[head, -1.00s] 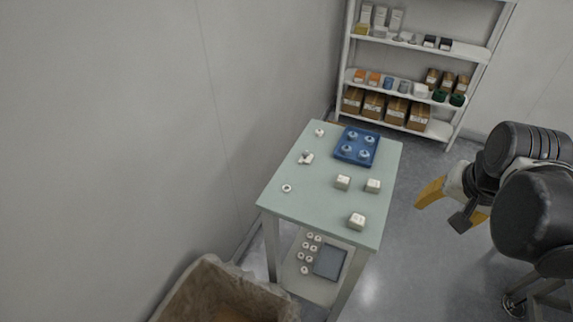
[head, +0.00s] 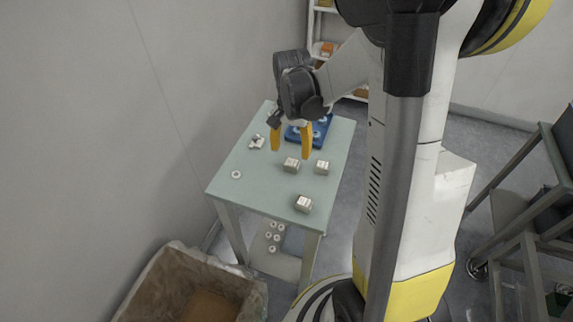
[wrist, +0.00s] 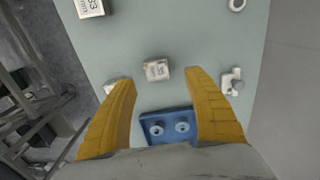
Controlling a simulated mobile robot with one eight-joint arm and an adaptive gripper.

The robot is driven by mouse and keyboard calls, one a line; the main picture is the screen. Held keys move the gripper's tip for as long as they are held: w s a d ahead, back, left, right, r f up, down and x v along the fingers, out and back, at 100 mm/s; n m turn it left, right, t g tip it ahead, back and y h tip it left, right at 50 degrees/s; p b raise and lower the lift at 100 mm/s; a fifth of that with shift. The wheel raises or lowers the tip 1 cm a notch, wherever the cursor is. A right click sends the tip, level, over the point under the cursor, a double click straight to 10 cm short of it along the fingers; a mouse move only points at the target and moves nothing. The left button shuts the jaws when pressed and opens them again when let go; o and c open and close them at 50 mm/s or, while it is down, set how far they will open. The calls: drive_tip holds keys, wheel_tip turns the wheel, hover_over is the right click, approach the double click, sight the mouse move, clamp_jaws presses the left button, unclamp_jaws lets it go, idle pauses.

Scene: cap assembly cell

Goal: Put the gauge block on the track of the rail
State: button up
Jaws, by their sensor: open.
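My gripper (head: 291,153) is open and empty above the table, its yellow fingers pointing down. Three pale grey blocks with dark markings stand below: one block (head: 291,164) is under the fingertips and shows between them in the wrist view (wrist: 157,69). A second block (head: 321,167) stands right of it, partly hidden by a finger in the wrist view (wrist: 112,84). A third block (head: 304,203) is nearer the table's front edge. Which one is the gauge block I cannot tell. I cannot make out a rail with a track.
The blue tray (wrist: 165,117) with round parts is at the table's back, partly behind my gripper in the head view. A small white part with a knob (wrist: 231,82) and a white ring (head: 236,174) lie on the green table (head: 262,198). A lined bin (head: 190,280) stands in front.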

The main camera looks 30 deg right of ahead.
sight(292, 163)
drive_tip(key=f+b, duration=0.1)
drive_tip(key=f, duration=0.1)
drive_tip(key=f+b, duration=0.1)
drive_tip(key=f, duration=0.1)
drive_tip(key=f+b, duration=0.1)
drive_tip(key=f, duration=0.1)
drive_tip(key=shift+s+f, duration=0.2)
drive_tip(key=shift+s, duration=0.05)
drive_tip(key=shift+r, duration=0.1)
clamp_jaws()
